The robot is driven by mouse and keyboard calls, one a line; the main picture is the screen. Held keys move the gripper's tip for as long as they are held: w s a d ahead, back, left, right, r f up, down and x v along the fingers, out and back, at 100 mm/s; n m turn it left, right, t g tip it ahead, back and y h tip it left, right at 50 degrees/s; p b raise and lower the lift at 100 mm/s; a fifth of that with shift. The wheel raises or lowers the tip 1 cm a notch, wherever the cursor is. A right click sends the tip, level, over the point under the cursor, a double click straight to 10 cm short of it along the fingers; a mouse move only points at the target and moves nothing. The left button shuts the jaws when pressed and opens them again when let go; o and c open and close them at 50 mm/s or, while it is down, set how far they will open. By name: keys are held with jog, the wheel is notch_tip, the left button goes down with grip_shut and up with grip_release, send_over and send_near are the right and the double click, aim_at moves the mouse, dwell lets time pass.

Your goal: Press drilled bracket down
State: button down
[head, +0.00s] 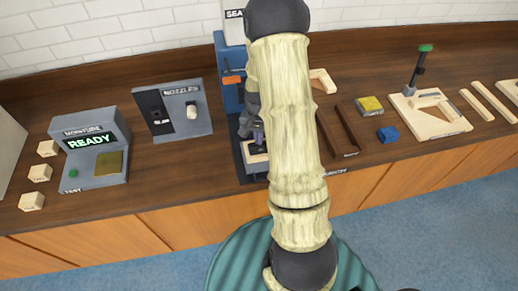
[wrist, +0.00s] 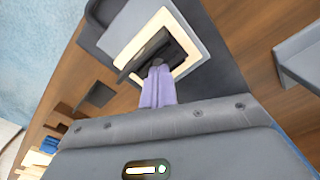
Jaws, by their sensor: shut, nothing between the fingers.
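My gripper (wrist: 157,68) is shut, with its purple fingers together and nothing between them. Its tips are at a dark grey piece (wrist: 178,40), which looks like the bracket, set on a pale wooden block (wrist: 190,62). I cannot tell whether the tips touch it or hover just above. Drill holes cannot be made out.
A grey moisture unit (head: 92,152) reading READY and a nozzles panel (head: 176,108) stand left, with several wooden blocks.

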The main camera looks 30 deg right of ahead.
jog(key=shift+f+b, duration=0.5)
jog(key=shift+f, duration=0.25)
dwell(0.5)
dwell(0.6)
notch_tip(320, 180, up, 7)
jog(key=p, duration=0.5)
dwell(0.4)
dwell(0.4)
jog(key=s+a+r+n+t, duration=0.2)
jog(key=s+a+r+n, duration=0.7)
jog(key=s+a+r, duration=0.3)
jog(key=shift+s+a+r+t+b, duration=0.3)
jog(key=shift+a+r+b, duration=0.1)
jog(key=shift+a, duration=0.4)
jog(key=shift+w, duration=0.1)
